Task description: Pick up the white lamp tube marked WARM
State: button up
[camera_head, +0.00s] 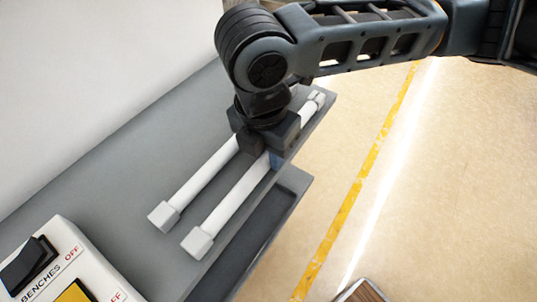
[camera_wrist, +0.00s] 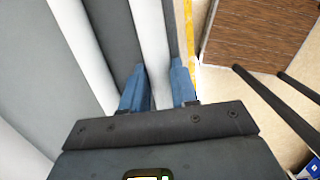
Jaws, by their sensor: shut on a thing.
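Two white lamp tubes with square white end caps lie side by side on a grey shelf (camera_head: 120,150). The outer tube (camera_head: 233,205), nearer the shelf's open edge, runs under my gripper (camera_head: 264,158) and comes out beyond it. In the wrist view the outer tube (camera_wrist: 151,35) passes between the two blue fingers of my gripper (camera_wrist: 159,85), which is shut on it. The inner tube (camera_head: 205,180) lies to the left, outside the fingers, and also shows in the wrist view (camera_wrist: 85,50). No WARM marking is readable on either tube.
A white switch box (camera_head: 80,262) labelled BENCHES and OFF stands at the lower left. A pale wall (camera_head: 80,70) rises behind the shelf. To the right is open floor with a yellow line (camera_head: 365,180). A brown wooden surface (camera_wrist: 255,45) shows at the wrist view's right.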

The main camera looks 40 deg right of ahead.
grip_shut()
